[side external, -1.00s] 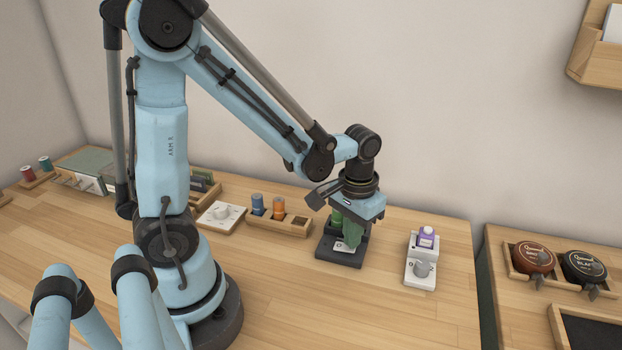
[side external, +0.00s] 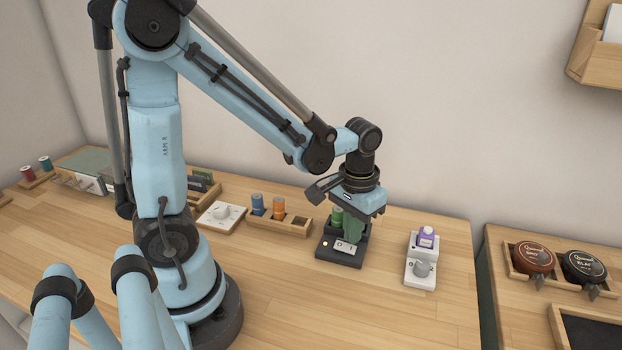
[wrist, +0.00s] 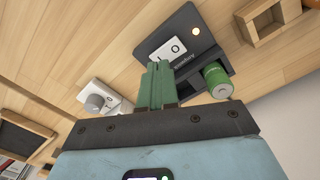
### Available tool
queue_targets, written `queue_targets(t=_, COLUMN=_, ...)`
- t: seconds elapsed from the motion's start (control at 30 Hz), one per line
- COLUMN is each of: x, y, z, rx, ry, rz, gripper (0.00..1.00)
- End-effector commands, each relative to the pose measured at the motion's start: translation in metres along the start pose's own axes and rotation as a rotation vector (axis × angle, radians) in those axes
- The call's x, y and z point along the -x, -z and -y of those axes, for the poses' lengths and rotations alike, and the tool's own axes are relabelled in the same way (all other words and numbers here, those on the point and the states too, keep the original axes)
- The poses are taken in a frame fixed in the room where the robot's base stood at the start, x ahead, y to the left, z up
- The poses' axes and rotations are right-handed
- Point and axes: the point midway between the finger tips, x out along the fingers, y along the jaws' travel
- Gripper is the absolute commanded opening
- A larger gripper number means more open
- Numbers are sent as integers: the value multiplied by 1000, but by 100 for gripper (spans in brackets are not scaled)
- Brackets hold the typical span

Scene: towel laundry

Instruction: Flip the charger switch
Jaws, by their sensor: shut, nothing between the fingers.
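The charger (side external: 338,253) is a dark box on the table below my gripper. It has a white switch plate (side external: 346,247) with a 0 and I marking, which also shows in the wrist view (wrist: 175,47). A small light (wrist: 196,31) glows on its top face; it also shows in the side view (side external: 325,243). A green battery (wrist: 217,81) sits in a slot of the charger. My gripper (wrist: 158,68) has green fingers, shut and empty. Their tips are close to the switch plate and cover part of it; I cannot tell whether they touch.
A white dial unit (side external: 420,270) with a purple-labelled bottle (side external: 427,238) stands to the right. A wooden tray (side external: 283,224) with blue and orange batteries and another white dial box (side external: 221,216) are to the left. The table in front is clear.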

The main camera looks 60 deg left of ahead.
Motion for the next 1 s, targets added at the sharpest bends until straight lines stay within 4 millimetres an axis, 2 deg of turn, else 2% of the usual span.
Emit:
queue_targets(t=0.63, x=46, y=0, z=0, rx=0, ry=0, rz=0, gripper=0)
queue_targets(t=1.0, x=50, y=0, z=0, rx=0, ry=0, rz=0, gripper=0)
